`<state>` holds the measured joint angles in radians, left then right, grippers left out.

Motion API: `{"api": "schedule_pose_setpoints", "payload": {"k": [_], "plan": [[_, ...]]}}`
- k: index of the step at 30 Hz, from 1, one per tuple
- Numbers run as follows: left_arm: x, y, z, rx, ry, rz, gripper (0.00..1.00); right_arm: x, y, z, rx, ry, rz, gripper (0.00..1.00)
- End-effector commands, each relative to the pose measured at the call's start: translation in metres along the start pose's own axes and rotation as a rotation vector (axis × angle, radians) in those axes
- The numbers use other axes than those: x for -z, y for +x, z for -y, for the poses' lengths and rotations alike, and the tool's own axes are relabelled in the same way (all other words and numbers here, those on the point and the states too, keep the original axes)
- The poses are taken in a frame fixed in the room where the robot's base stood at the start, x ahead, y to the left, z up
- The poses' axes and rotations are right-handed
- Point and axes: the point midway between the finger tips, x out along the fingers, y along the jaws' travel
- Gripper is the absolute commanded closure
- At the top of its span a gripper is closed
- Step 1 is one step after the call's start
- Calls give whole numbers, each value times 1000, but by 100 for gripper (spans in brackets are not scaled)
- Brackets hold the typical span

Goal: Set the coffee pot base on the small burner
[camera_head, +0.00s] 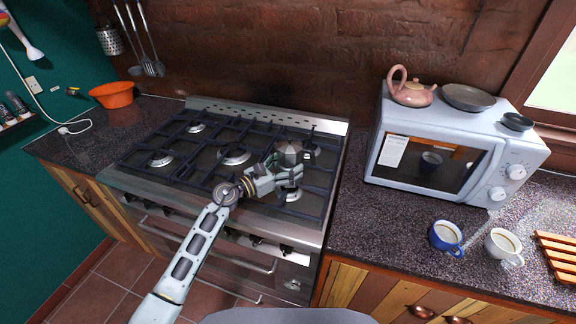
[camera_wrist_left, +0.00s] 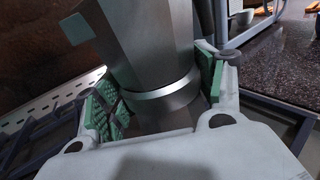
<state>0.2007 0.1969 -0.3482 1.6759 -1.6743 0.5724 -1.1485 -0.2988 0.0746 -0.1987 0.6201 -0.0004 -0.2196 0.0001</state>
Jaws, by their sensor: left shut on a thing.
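The grey metal coffee pot (camera_head: 289,152) is over the right part of the stove, close to the right-hand burners. In the left wrist view its faceted body (camera_wrist_left: 155,45) and smooth band stand between green finger pads. My left gripper (camera_head: 278,172) is shut on the pot; the fingers (camera_wrist_left: 158,100) are on both sides of it. The small front-right burner (camera_head: 290,194) lies just below the gripper in the head view. The back-right burner (camera_head: 309,152) is beside the pot. Whether the pot's underside touches the grate cannot be told. My right gripper is not in view.
The stove (camera_head: 222,184) has several burners under dark grates. A white microwave (camera_head: 450,135) stands to the right, with a pink teapot (camera_head: 412,93) on top. Two cups, blue (camera_head: 445,237) and white (camera_head: 502,246), stand on the right counter. An orange bowl (camera_head: 112,95) is at left.

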Motion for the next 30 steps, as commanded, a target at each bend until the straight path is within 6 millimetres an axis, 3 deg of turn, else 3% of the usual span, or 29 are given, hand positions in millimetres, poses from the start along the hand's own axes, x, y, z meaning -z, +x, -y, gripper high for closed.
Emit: {"api": "schedule_pose_setpoints", "payload": {"k": [17,18,24,30], "plan": [[5,0,0,0,1,3,65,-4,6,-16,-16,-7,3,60],[5,0,0,0,1,3,30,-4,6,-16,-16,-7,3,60],[5,0,0,0,1,2,6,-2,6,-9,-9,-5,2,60],[6,0,0,0,0,1,6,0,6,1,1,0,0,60]]}}
